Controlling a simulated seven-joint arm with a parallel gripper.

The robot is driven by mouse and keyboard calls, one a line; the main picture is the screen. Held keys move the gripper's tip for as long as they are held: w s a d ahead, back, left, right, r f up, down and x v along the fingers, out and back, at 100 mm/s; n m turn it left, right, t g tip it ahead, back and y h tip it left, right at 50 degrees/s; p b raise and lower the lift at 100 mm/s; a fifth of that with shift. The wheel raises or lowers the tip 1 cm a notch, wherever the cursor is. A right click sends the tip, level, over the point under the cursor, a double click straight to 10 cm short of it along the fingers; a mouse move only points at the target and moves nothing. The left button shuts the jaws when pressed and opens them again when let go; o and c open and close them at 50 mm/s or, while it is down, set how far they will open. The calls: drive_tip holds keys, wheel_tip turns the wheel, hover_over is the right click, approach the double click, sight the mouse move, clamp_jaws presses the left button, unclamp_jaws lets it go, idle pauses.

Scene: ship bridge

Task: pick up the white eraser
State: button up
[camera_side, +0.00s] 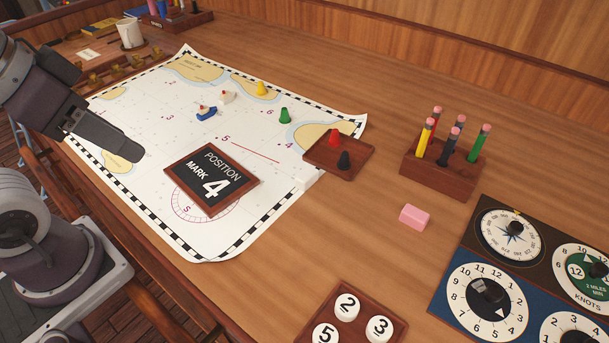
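My gripper (132,150) is at the left of the picture, above the chart's left side, well apart from the block. It is seen from the side, so I cannot tell whether its fingers are apart. No held thing shows.
A pink eraser (415,217) lies on bare wood to the right. A pencil holder (437,178) and dial panel (445,285) stand right.

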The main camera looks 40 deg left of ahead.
idle(0.3)
drive_tip(key=o, duration=0.4)
drive_tip(key=shift+c, duration=0.2)
